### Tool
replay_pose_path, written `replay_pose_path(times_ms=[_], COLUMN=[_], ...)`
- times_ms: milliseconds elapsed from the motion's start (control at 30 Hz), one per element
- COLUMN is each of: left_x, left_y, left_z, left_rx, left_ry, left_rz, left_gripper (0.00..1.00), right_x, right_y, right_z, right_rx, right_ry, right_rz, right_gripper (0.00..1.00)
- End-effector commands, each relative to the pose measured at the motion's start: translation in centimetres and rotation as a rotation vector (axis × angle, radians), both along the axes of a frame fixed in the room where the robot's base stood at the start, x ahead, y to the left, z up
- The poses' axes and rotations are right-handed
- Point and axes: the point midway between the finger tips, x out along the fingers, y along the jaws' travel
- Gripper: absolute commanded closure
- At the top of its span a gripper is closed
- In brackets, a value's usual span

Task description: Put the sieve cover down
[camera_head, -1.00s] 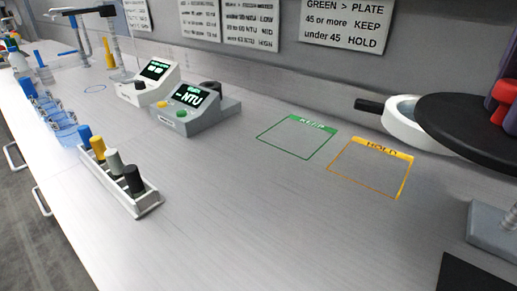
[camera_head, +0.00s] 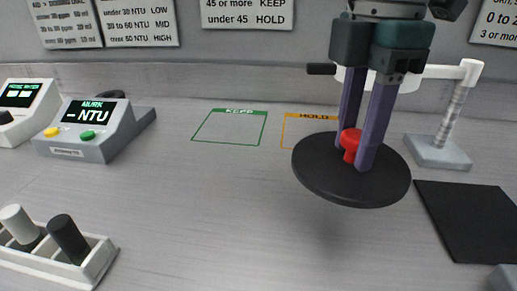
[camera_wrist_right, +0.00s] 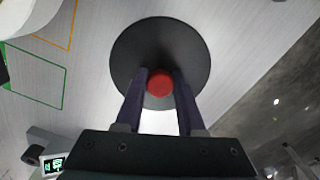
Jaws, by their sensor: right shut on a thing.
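The sieve cover (camera_head: 330,178) is a round black disc with a red knob (camera_head: 349,143). My right gripper (camera_head: 358,158) is shut on the red knob, its two purple fingers pointing down on either side of it. The cover hangs roughly level above the bench, with a soft shadow below it. In the right wrist view the cover (camera_wrist_right: 160,42) lies past the fingertips, with the red knob (camera_wrist_right: 160,83) between them. My left gripper is in neither current view.
The green KEEP outline (camera_head: 230,127) is empty. The orange HOLD outline (camera_head: 300,131) is partly hidden behind the cover. A white stand (camera_head: 440,150) is at the back right, with a black mat (camera_head: 470,220) in front. The turbidity meter (camera_head: 90,130) and vial rack (camera_head: 90,268) are left; mid-bench is clear.

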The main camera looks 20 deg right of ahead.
Motion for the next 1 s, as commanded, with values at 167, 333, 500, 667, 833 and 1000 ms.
replay_pose_path(times_ms=[167, 333, 500, 667, 833, 1000], left_x=[0.0, 0.0, 0.0, 0.0, 0.0, 0.0], left_y=[0.0, 0.0, 0.1, 0.3, 0.3, 0.3], left_z=[-0.7, -0.9, -1.5, -1.6, -1.5, -1.5], left_rx=[0.0, 0.001, 0.006, 0.01, 0.012, 0.012], left_ry=[0.0, -0.001, -0.001, -0.001, -0.002, -0.002], left_rz=[0.0, 0.0, -0.002, -0.005, -0.006, -0.006], left_gripper=[0.5, 0.5, 0.5, 0.5, 0.5, 0.5], right_x=[-0.1, 0.0, 0.0, 0.0, 0.0, 0.0], right_y=[0.0, 0.0, 0.0, 0.0, 0.0, 0.0], right_z=[-3.9, -5.3, -8.1, -9.1, -9.0, -9.3], right_rx=[-0.001, -0.001, -0.001, 0.0, 0.0, -0.001], right_ry=[0.001, 0.0, 0.002, -0.001, -0.002, -0.001], right_rz=[-0.001, -0.001, -0.002, -0.001, -0.001, -0.001], right_gripper=[1.0, 1.0, 1.0, 1.0, 1.0, 0.61])
